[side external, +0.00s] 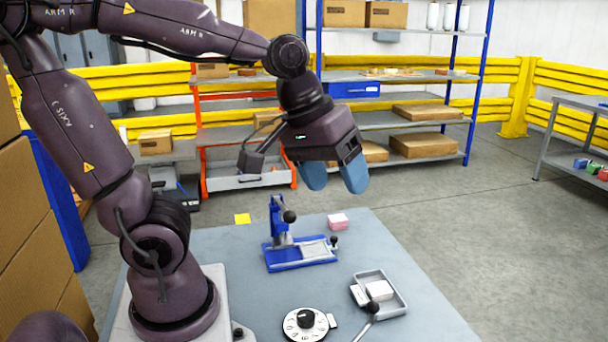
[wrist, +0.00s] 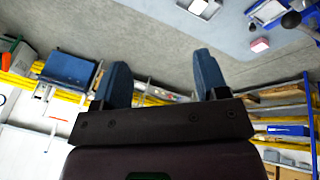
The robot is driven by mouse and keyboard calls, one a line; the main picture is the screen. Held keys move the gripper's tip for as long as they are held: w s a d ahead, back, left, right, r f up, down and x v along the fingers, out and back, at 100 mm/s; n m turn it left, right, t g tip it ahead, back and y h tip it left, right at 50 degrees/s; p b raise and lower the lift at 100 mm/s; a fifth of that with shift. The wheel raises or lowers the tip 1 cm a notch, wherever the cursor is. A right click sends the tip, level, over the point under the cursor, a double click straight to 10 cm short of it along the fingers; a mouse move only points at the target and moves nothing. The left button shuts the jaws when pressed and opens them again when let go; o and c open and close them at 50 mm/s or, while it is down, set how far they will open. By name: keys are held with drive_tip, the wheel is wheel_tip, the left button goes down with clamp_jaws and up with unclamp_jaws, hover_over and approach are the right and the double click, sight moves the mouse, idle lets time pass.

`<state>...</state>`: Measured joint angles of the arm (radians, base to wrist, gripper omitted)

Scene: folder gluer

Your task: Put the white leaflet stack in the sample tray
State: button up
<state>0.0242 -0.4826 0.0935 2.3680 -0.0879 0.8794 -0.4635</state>
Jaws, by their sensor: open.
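The sample tray (side external: 399,306) is a shallow grey tray at the front right of the table in the side view. The white leaflet stack (side external: 379,290) is a small white block that appears to lie inside it. My gripper (side external: 334,177) has blue fingertips, is open and empty, and hangs high above the back of the table, well away from the tray. In the wrist view my gripper (wrist: 160,78) shows its two fingers spread with nothing between them.
A blue press (side external: 300,253) with black knobs stands mid-table. A round dial (side external: 305,323) and a black-knobbed lever (side external: 372,308) are near the tray.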

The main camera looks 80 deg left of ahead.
drive_tip(key=shift+s+d+r+m+t+y, duration=0.2)
drive_tip(key=shift+s+m+t+y, duration=0.1)
drive_tip(key=shift+s+m, duration=1.1)
drive_tip(key=shift+s+d+r+m+t+y, duration=0.1)
drive_tip(key=shift+s+r+m+t+y, duration=0.15)
drive_tip(key=shift+s+m, duration=1.15)
